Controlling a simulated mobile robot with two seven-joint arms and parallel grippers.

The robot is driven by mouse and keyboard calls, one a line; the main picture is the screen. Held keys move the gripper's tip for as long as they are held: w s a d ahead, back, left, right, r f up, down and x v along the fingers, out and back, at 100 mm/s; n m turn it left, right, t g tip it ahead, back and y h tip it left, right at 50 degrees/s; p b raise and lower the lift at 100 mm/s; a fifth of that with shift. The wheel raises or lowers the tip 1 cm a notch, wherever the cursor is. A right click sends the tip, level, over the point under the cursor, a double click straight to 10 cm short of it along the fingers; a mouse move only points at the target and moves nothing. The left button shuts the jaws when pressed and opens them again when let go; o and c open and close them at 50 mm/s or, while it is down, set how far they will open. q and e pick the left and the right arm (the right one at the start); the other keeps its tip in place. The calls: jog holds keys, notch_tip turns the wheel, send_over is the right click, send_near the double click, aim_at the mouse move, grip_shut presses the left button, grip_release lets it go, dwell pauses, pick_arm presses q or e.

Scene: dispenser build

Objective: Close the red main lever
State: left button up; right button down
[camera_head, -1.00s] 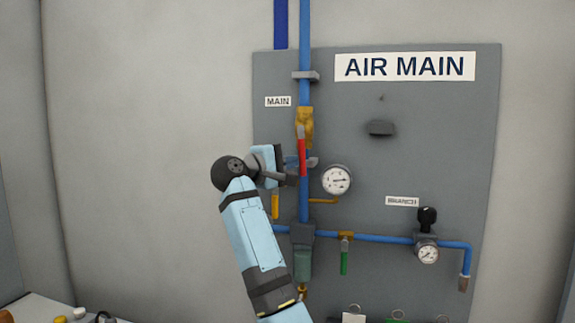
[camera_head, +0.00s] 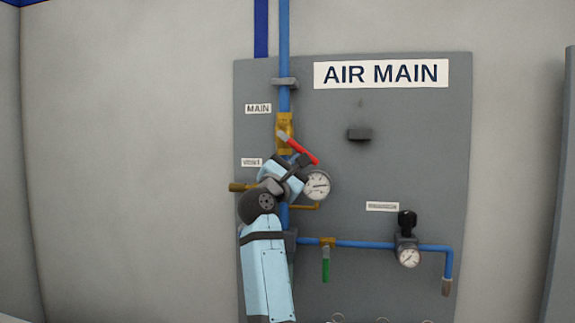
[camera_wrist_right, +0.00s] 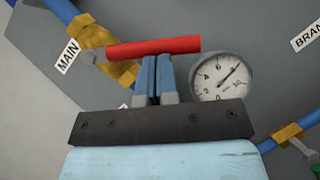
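The red main lever (camera_head: 299,149) sits on the brass main valve (camera_head: 284,128) on the vertical blue pipe. It slants down to the right, at an angle to the pipe. In the right wrist view the lever (camera_wrist_right: 152,47) lies crosswise just beyond my fingertips. My right gripper (camera_head: 304,160) is at the lever's underside near its free end. In the wrist view its two blue fingers (camera_wrist_right: 156,60) are shut side by side, with the lever across their tips and not visibly between them. Contact looks likely but is hard to confirm. My left gripper is not in view.
A round gauge (camera_head: 316,185) is close to the right of my gripper. A brass fitting (camera_head: 238,187) sticks out left of my wrist. The green lever (camera_head: 326,265) hangs from the branch pipe, with a second gauge (camera_head: 409,257) further right. The upper right panel holds a small dark block (camera_head: 359,134).

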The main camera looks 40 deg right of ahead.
pick_arm(q)
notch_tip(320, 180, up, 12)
jog(key=p, duration=1.3)
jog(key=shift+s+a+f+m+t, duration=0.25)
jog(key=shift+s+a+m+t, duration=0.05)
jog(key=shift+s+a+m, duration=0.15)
pick_arm(e)
jog(key=shift+s+d+r+n+t+y, duration=0.4)
jog(key=shift+r+n+t, duration=0.3)
jog(key=shift+n+t, duration=0.8)
jog(key=shift+s+d+r+n+t+y, duration=0.4)
jog(key=shift+r+n+t, duration=0.45)
jog(key=shift+n, duration=1.1)
jog(key=shift+s+d+r+n+t+y, duration=0.25)
jog(key=shift+s+r+n+t+y, duration=0.3)
jog(key=shift+n+t, duration=1)
jog(key=shift+w+r, duration=0.1)
